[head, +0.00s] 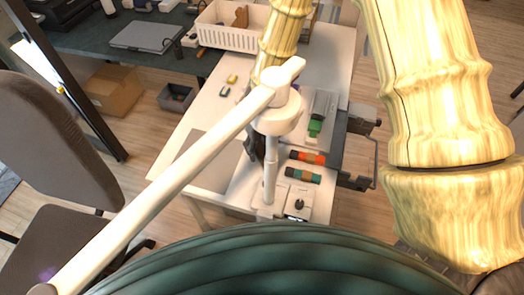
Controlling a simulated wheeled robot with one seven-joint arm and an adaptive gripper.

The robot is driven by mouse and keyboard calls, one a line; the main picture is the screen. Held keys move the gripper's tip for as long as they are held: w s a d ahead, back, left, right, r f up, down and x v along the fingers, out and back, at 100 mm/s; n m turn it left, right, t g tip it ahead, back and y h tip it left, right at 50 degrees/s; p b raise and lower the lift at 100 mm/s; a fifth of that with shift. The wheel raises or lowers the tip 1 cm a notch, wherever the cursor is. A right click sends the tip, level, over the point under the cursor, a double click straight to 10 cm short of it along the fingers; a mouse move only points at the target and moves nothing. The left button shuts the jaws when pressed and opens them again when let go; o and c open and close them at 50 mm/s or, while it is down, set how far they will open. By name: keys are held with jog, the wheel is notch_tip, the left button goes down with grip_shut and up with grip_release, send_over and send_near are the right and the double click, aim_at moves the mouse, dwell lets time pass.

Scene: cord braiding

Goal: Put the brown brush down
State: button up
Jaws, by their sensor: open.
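My arm comes down from the top, and its lower end passes behind a white jointed stand (270,175). A dark part just left of the white post looks like my gripper (254,146), low over the table. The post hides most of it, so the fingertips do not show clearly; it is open. I cannot make out the brown brush for certain. A small brown item (240,17) in the white basket (225,37) at the back is too small to name.
The white table (200,135) bears an orange-black cylinder (307,157), a green-black cylinder (303,174) and a green-ended item (315,128). Dark metal hardware (362,150) juts from its right edge. A grey chair (55,150) stands left. The table's left part is mostly clear.

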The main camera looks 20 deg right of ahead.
aim_at(261, 148)
notch_tip(261, 148, up, 10)
jog(key=shift+f, duration=0.1)
dwell(0.4)
dwell(0.4)
